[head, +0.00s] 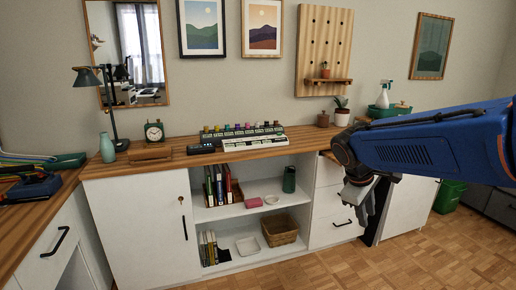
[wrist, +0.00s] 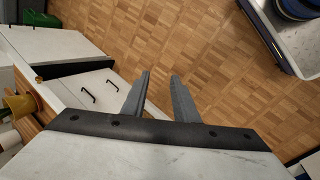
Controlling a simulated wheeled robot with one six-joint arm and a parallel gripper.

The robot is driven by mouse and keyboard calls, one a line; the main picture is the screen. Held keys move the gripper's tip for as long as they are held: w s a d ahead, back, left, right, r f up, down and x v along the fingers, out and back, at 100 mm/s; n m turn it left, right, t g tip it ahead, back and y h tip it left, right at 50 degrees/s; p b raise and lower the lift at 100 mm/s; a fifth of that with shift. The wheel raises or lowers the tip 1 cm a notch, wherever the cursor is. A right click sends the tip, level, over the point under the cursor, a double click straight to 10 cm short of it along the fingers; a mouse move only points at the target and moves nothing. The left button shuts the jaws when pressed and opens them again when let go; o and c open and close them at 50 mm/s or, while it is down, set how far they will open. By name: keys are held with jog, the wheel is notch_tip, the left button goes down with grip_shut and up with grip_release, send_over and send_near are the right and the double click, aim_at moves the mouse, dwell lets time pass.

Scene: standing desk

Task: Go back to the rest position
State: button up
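My gripper (head: 360,200) hangs in front of the drawers at the right of the desk in the head view, below my blue arm. In the wrist view my gripper (wrist: 159,88) shows two grey fingers standing apart with bare floor between them. It is open and holds nothing.
The wooden desk top (head: 180,163) carries a lamp (head: 112,110), a clock (head: 154,131) and a rack of small bottles (head: 240,138). Open shelves (head: 235,210) hold books and a basket (head: 280,230). A drawer front (head: 335,228) is close to my gripper. The parquet floor (head: 400,262) is clear in front.

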jog(key=s+a+f+m+t+y, duration=0.1)
jog(key=s+m, duration=0.3)
jog(key=s, duration=0.7)
jog(key=s+a+f+m+t+y, duration=0.1)
jog(key=s+f+m+y, duration=0.2)
jog(key=s, duration=0.9)
jog(key=shift+s+f+m, duration=0.2)
jog(key=shift+f+m, duration=0.4)
